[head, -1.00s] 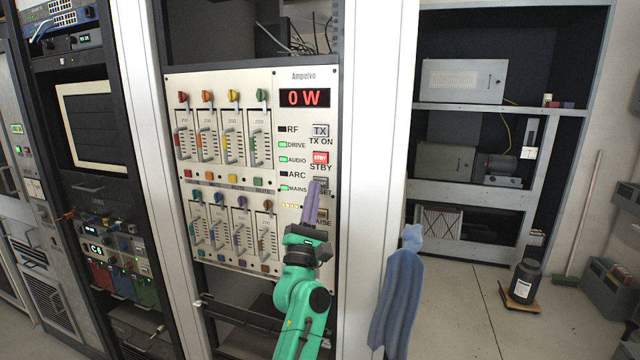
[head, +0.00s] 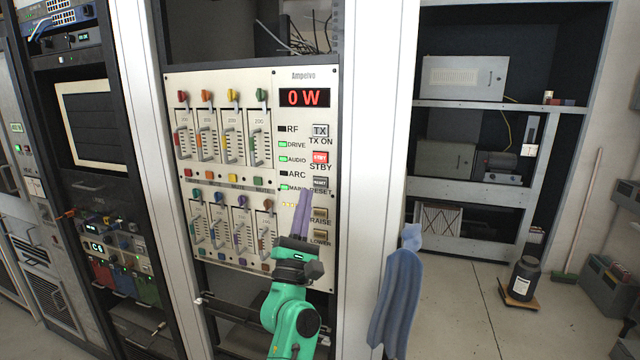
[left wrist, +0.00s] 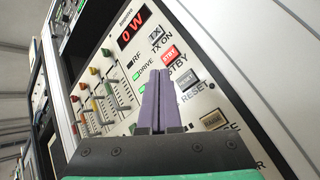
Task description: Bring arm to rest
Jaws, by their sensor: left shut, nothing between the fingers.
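My left gripper (head: 301,214) is on a green arm in the lower middle of the head view. Its purple fingers are shut with nothing between them and point up in front of the white transmitter panel (head: 228,184). In the left wrist view the two fingers (left wrist: 155,100) lie side by side. The panel's red display (head: 304,97) reads 0 W. Below it are the TX ON button (head: 320,131), the lit red STBY button (head: 320,157), the RESET button (head: 320,182) and the RAISE button (head: 320,214). The fingertips look apart from the buttons. My right gripper is not in view.
A blue cloth (head: 397,300) hangs at the right edge of the rack. Another equipment rack (head: 95,180) stands at the left. Shelves (head: 475,108) hold boxes at the back right.

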